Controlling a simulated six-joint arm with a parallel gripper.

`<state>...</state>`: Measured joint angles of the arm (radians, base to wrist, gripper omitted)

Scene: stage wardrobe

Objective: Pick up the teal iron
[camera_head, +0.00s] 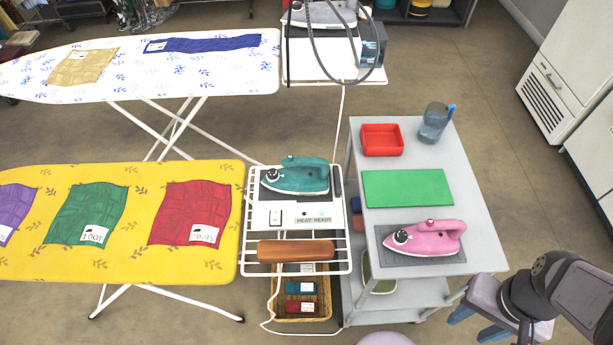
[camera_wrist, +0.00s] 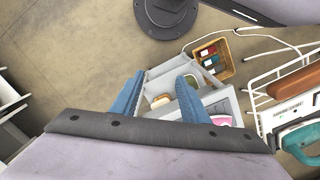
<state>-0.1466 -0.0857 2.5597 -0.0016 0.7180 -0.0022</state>
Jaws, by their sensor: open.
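The teal iron (camera_head: 296,177) sits on the white wire rack (camera_head: 342,225) at the end of the yellow ironing board. It lies flat, behind a panel labelled "HEAT READY" (camera_head: 312,219). In the wrist view the teal iron (camera_wrist: 302,143) is at the right edge, partly cut off. My gripper (camera_wrist: 160,95) is open and empty, with its two blue fingers apart, well to the side of the iron. In the head view my gripper (camera_head: 478,325) is at the lower right, beyond the grey cart, partly cut off.
The grey cart (camera_head: 480,215) holds a pink iron (camera_head: 428,238), a green mat (camera_head: 407,188), a red tray (camera_head: 382,140) and a blue-grey jug (camera_head: 435,123). A wooden block (camera_head: 295,251) lies at the rack's front. A wicker basket (camera_head: 325,300) stands below it.

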